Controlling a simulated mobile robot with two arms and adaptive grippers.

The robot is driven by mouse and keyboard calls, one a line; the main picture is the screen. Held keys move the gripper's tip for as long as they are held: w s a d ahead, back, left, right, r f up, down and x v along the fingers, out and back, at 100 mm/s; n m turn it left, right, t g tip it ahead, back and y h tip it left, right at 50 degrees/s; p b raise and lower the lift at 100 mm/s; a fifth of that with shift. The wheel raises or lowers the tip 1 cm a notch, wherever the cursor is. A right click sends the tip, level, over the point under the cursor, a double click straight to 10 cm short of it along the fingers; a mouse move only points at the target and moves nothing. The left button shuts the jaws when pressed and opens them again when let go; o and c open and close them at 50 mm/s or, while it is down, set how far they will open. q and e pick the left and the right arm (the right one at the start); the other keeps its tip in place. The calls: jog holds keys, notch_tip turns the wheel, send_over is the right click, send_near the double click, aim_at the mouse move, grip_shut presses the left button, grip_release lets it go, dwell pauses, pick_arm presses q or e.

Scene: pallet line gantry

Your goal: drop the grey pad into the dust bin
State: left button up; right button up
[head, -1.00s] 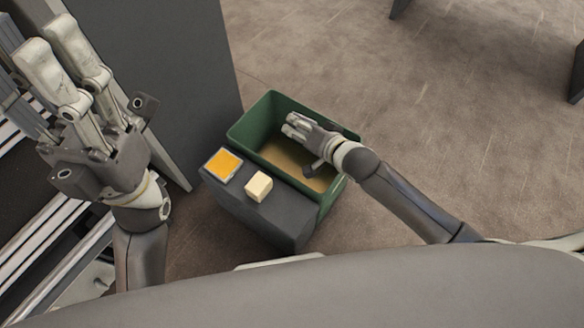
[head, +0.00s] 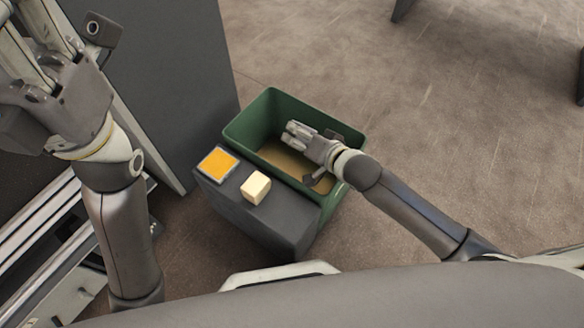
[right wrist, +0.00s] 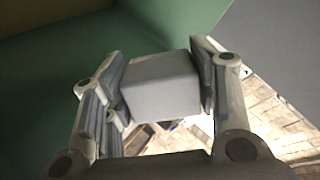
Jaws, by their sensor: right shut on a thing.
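The dust bin (head: 342,197) is a green open-topped box with a tan inside, in the middle of the head view. My right gripper (head: 297,132) is over the bin's opening. In the right wrist view the right gripper (right wrist: 160,72) is shut on the grey pad (right wrist: 160,88), a pale grey block between its two fingers. The bin's green wall (right wrist: 165,30) shows behind the pad there. In the head view I cannot make out the pad. My left gripper (head: 30,45) is at the top left, partly cut off by the frame, away from the bin.
A dark grey stand (head: 270,222) touches the bin's near left side. An orange pad in a grey frame (head: 218,165) and a cream block (head: 256,187) rest on it. A tall grey panel (head: 160,85) stands at the left.

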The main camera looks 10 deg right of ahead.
jog(key=o, duration=1)
jog(key=v, duration=1.2)
